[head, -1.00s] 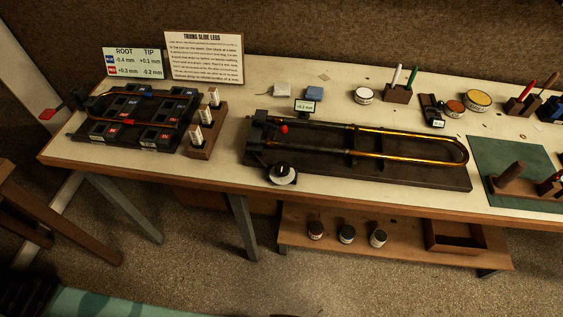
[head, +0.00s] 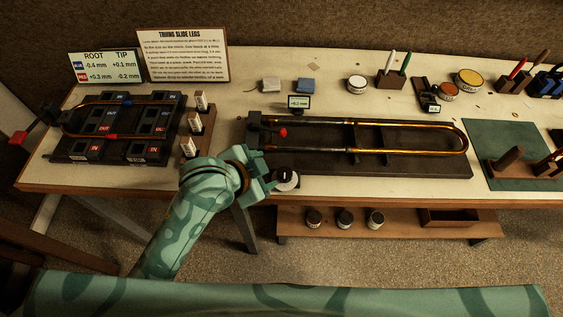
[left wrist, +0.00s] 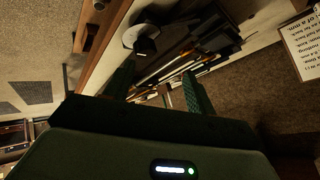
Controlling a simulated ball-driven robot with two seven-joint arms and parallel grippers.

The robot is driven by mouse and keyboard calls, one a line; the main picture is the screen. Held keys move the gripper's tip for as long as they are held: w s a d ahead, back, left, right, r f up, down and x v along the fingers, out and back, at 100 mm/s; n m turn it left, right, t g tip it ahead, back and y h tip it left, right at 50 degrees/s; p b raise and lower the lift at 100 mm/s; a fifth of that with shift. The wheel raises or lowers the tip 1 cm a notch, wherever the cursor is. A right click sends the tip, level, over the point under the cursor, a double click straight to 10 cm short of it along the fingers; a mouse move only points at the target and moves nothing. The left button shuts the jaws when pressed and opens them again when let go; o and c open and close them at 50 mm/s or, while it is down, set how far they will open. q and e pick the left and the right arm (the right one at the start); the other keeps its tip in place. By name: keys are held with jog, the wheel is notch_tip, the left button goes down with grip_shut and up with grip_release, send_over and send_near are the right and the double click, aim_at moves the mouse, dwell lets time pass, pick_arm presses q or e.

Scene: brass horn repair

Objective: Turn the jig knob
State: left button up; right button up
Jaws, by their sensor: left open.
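The jig (head: 390,168) is a dark board holding a long brass slide (head: 400,126). Its knob (head: 286,178) is black on a white round dial, at the jig's front left corner by the table edge. My left gripper (head: 266,176) is just left of the knob, open. In the left wrist view the knob (left wrist: 144,44) lies beyond the open fingertips of my left gripper (left wrist: 157,78), towards the upper left. Nothing shows between the fingers, and I see no contact with the knob. My right gripper is not in view.
A small display (head: 299,101) stands behind the jig, and a red-tipped lever (head: 282,132) sits on its left end. A second dark fixture (head: 120,128) and a wooden block with white pegs (head: 196,135) are at left. A green mat (head: 505,140) lies at right.

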pick_arm(q)
jog(key=d+r+m+g+h, duration=0.1)
jog(key=d+r+m+h, duration=0.1)
jog(key=d+r+m, duration=0.3)
jog(key=d+r+m+g+h, duration=0.1)
jog(key=d+r+m+g, duration=0.1)
jog(key=d, duration=0.6)
jog(key=m+g+y, duration=0.4)
jog(key=m+y, duration=0.4)
jog(key=m, duration=0.1)
send_near(284, 172)
notch_tip(284, 172, down, 9)
jog(key=b, duration=0.4)
jog(key=shift+w+a+r, duration=0.1)
jog(key=shift+w+r, duration=0.05)
jog(key=shift+r, duration=0.05)
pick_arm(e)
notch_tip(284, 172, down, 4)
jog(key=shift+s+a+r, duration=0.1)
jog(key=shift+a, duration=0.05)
pick_arm(q)
jog(key=c, duration=1)
